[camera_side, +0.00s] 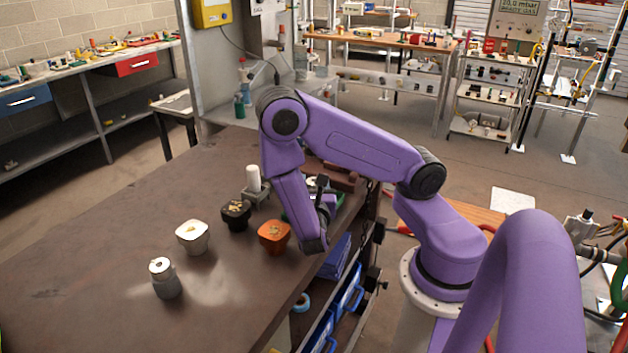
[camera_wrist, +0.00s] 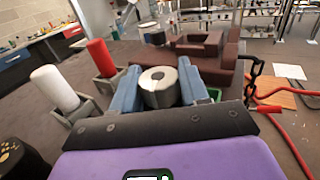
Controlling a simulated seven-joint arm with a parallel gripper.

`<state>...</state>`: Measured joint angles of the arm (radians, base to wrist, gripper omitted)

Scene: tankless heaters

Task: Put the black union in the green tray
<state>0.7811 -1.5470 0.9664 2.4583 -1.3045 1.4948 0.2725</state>
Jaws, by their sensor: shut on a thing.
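A second round piece, dark with a pale top (camera_wrist: 152,33), stands farther back in the wrist view. A small part of the green tray (camera_wrist: 215,94) shows just right of the fingers; the rest is hidden. In the side view, my arm hides most of the tray and the gripper.
On the brown table (camera_side: 95,240) stand a grey cylinder (camera_side: 166,280), a white-and-grey pot (camera_side: 193,238), a black pot (camera_side: 236,214) and an orange pot (camera_side: 274,237). White (camera_wrist: 54,88) and red (camera_wrist: 101,58) cylinders stand in grey holders. A brown block (camera_wrist: 200,45) lies ahead.

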